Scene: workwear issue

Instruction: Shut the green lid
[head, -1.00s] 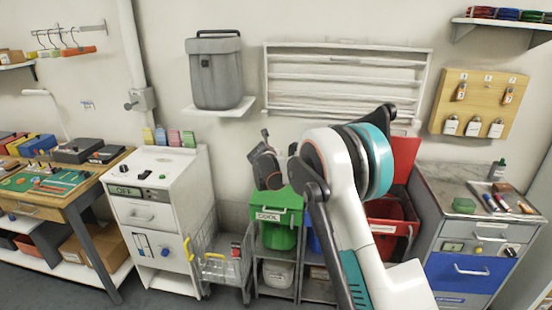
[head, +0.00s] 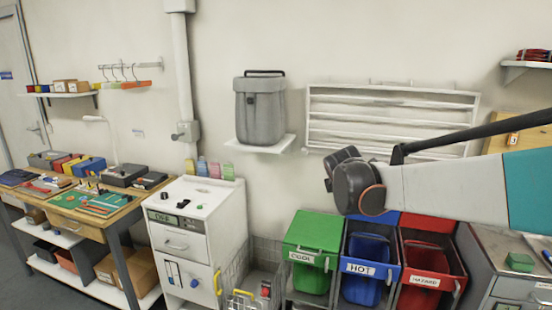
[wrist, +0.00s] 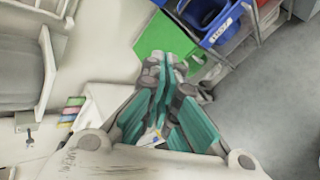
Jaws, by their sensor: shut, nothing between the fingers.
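The green lid (head: 316,228) lies over the top of the green bin labelled COOL (head: 310,279). It looks down, but I cannot tell if it is fully flush. In the wrist view the green lid (wrist: 163,36) is a flat panel just beyond my fingertips, with no opening visible. My gripper (wrist: 163,66) is shut and empty, its teal fingers together. In the head view the dark end of my arm is above and right of the green lid, apart from it; the fingertips are not clear there.
The blue HOT bin (head: 367,285) and the red bin (head: 420,296) stand open right of the green one. A wire cart (head: 240,290) and white cabinet (head: 196,228) stand left. A grey container (head: 259,112) sits on a wall shelf above. Floor (wrist: 265,110) is clear in the wrist view.

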